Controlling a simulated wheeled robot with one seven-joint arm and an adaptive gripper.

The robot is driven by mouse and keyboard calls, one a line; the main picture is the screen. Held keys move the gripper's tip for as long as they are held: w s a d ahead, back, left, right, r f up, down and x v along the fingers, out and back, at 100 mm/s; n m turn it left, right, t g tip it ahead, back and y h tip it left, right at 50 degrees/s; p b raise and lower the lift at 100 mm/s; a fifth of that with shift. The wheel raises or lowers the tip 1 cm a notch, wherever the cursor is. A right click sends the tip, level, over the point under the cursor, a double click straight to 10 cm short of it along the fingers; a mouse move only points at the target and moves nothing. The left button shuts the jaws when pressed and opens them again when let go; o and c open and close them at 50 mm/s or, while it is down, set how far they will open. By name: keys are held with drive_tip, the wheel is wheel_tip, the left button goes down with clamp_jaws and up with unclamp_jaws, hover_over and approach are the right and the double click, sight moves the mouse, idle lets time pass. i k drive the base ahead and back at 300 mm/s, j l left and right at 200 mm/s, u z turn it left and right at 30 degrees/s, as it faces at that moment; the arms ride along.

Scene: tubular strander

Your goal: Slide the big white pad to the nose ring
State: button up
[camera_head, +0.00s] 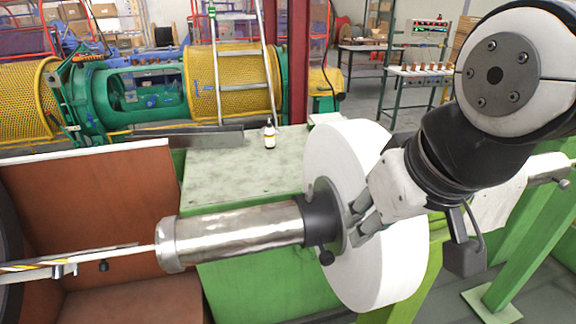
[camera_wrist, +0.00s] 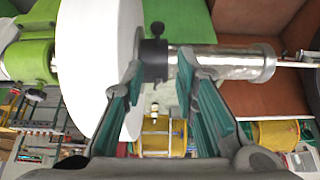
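The big white pad (camera_head: 385,255) is a thick white disc standing upright around the shaft, right of centre in the head view; in the wrist view it is the pale disc (camera_wrist: 98,65) at left. A dark collar with a black knob (camera_head: 320,215), perhaps the nose ring, sits around the shaft just left of the pad. It also shows in the wrist view (camera_wrist: 154,60). My gripper (camera_head: 355,215) is at the pad's near side, close to the collar. In the wrist view its teal-padded fingers (camera_wrist: 160,70) are apart, with the collar between and beyond the tips.
A shiny metal cylinder (camera_head: 235,233) continues the shaft leftward. A green bench (camera_head: 240,170) behind carries a small bottle (camera_head: 269,134). A brown panel (camera_head: 90,205) stands at left. A yellow and green machine (camera_head: 230,85) and a ladder are farther back.

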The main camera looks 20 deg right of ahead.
sight(389, 268)
drive_tip(key=k, duration=1.2)
